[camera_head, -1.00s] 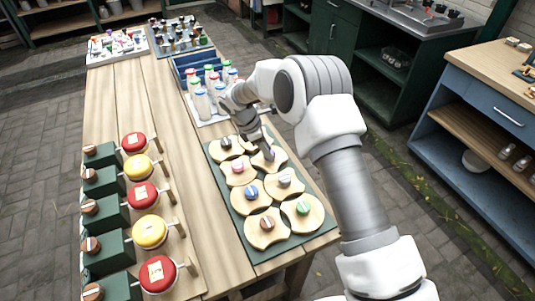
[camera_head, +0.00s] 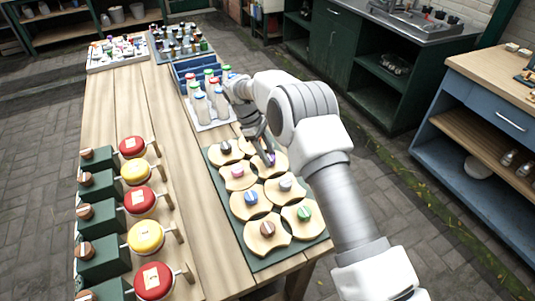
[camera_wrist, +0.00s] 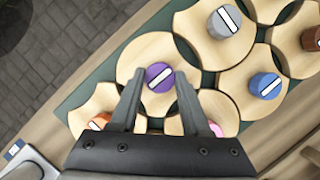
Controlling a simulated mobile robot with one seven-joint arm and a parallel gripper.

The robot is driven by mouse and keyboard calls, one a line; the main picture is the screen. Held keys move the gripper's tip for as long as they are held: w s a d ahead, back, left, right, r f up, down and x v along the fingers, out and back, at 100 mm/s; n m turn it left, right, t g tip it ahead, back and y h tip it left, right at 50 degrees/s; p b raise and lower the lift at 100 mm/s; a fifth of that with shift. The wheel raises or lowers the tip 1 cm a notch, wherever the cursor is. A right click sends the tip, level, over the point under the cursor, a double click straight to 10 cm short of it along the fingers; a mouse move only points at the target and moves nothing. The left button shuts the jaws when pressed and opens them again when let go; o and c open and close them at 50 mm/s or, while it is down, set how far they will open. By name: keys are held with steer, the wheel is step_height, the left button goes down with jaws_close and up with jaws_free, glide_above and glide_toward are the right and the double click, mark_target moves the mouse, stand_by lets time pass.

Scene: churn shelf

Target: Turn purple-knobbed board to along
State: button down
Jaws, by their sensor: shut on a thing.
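The purple-knobbed board (camera_wrist: 140,55) is a pale round wooden piece with cut-in sides. It lies on the dark green mat (camera_head: 253,257) among similar boards. Its purple knob (camera_wrist: 159,77) has a white stripe slanting up to the right in the wrist view. My gripper (camera_wrist: 159,83) reaches down over this board, with one finger on each side of the knob, shut on it. In the head view my gripper (camera_head: 269,158) and arm partly cover the board (camera_head: 279,166).
Neighbouring boards with grey (camera_wrist: 224,21), blue (camera_wrist: 266,86), pink and orange knobs lie close around it. A white tray of bottles (camera_head: 216,122) stands behind the mat. Red and yellow round pieces on green blocks (camera_head: 101,222) line the left. Bare tabletop lies between.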

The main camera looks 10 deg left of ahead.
stand_by(0.3)
steer(key=shift+c, duration=1.9)
jaws_free()
steer(key=p+v, duration=0.5)
steer(key=v, duration=1.2)
steer(key=shift+r, duration=0.2)
